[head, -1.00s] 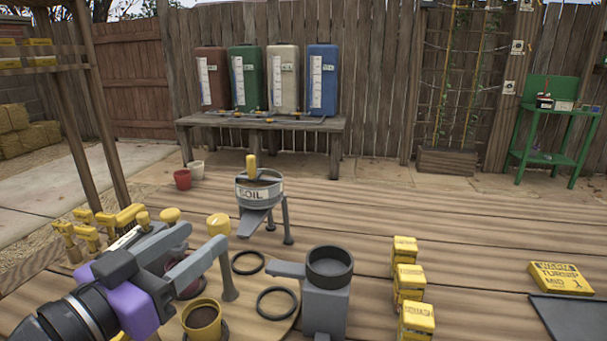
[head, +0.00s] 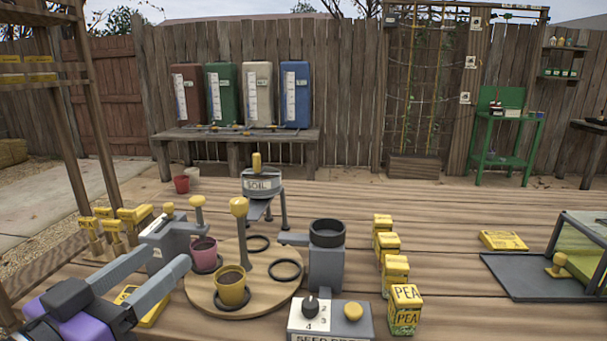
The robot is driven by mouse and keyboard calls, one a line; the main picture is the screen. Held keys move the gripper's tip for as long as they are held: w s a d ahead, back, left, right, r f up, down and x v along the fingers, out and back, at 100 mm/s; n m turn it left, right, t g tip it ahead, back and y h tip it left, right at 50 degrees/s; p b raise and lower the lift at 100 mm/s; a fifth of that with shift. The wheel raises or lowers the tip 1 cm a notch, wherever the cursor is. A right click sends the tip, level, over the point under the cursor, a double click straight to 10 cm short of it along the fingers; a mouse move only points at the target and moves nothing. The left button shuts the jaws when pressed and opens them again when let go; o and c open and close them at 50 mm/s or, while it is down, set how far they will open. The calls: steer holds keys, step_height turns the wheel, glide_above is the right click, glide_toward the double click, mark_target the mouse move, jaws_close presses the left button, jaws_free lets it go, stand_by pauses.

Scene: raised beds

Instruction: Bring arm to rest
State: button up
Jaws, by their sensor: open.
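My gripper (head: 152,275) is at the lower left of the head view. Its two grey fingers are apart, and I see nothing between them. The fingers point up and to the right, towards the round wooden turntable (head: 195,292). A yellow pot (head: 232,292) and a pink pot (head: 204,250), both with dark fill, stand on the turntable. My gripper appears to the left of both pots in the picture. Part of my arm is cut off by the lower left frame edge.
A grey dispenser (head: 326,268), a seed box with a dial (head: 328,322) and several yellow seed boxes (head: 395,272) stand right of the turntable. A soil hopper (head: 262,186) stands behind it. A dark tray (head: 520,280) lies at right. Open tabletop (head: 450,300) lies between.

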steer(key=w+a+r+n+t+y, duration=0.1)
steer(key=a+r+n+t+y, duration=0.1)
steer(key=a+n+y, duration=0.25)
step_height(320, 180, down, 7)
steer(key=a+n+g+y, duration=0.1)
steer(key=a+n+y, duration=0.1)
steer(key=n+y, duration=0.45)
steer(key=s+d+f+n+g+y, duration=0.1)
steer(key=s+d+f+y, duration=0.2)
steer(key=d+f, duration=0.35)
steer(key=s+d+f+n+g+y, duration=0.1)
steer(key=s+d+f+y, duration=0.15)
steer(key=d+f, duration=0.4)
steer(key=s+d+f+m+h, duration=0.3)
steer(key=s+d, duration=0.7)
steer(key=d, duration=0.1)
steer(key=s+d+f+m+g+h, duration=0.1)
steer(key=s+d+f+m+h, duration=0.25)
steer(key=s+d, duration=0.65)
steer(key=s+d+f+m+h, duration=0.2)
steer(key=s+d+m+h, duration=0.15)
steer(key=s+d, duration=0.75)
step_height(320, 180, up, 20)
steer(key=w+d+p, duration=0.1)
steer(key=w+p, duration=0.1)
steer(key=p, duration=1.7)
steer(key=shift+d+f+n+p, duration=0.2)
steer(key=shift+f+n+p, duration=0.05)
steer(key=shift+n+p, duration=0.1)
